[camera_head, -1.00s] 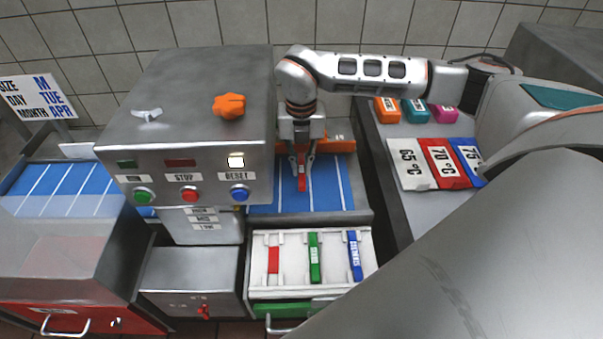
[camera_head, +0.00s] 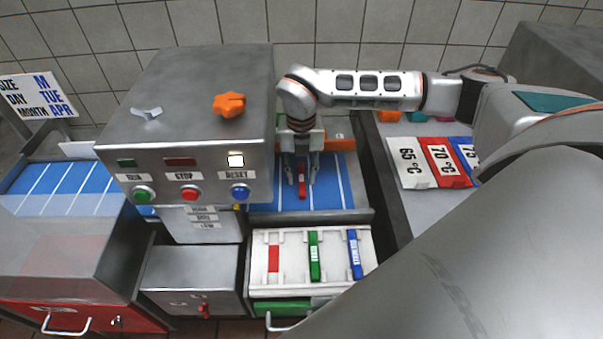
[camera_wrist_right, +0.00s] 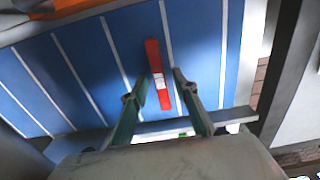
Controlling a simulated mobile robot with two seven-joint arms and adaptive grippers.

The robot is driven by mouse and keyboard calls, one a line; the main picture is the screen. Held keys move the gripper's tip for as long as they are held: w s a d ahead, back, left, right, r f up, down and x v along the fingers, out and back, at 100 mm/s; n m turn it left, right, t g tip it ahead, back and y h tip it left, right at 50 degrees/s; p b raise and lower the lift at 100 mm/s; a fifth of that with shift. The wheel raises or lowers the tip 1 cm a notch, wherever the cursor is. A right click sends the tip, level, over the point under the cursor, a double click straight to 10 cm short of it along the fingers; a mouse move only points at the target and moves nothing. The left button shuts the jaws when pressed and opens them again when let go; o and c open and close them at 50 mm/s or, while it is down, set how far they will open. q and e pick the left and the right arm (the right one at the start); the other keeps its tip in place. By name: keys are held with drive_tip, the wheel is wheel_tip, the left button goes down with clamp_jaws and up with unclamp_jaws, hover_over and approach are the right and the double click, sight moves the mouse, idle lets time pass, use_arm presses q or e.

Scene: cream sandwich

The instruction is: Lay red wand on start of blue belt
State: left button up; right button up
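The red wand (camera_head: 302,191) lies on the right-hand blue belt (camera_head: 335,196), roughly lengthwise with the white lines. It also shows in the right wrist view (camera_wrist_right: 157,70), with a white label at its middle. My right gripper (camera_head: 302,179) is over the belt with its fingers apart, one on each side of the wand. In the right wrist view the fingers of the gripper (camera_wrist_right: 160,84) stand clear of the wand, with a gap on both sides. My left gripper is not in view.
A white rack (camera_head: 293,270) in front of the belt holds a green wand (camera_head: 314,257) and a blue wand (camera_head: 354,255), beside a red patch (camera_head: 273,259). The grey machine with buttons (camera_head: 200,165) stands left of the gripper. Temperature cards (camera_head: 440,163) lie to the right.

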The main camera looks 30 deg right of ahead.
sight(301, 178)
wheel_tip(301, 178, up, 12)
drive_tip(key=b, duration=0.1)
drive_tip(key=shift+r, duration=0.2)
idle(0.8)
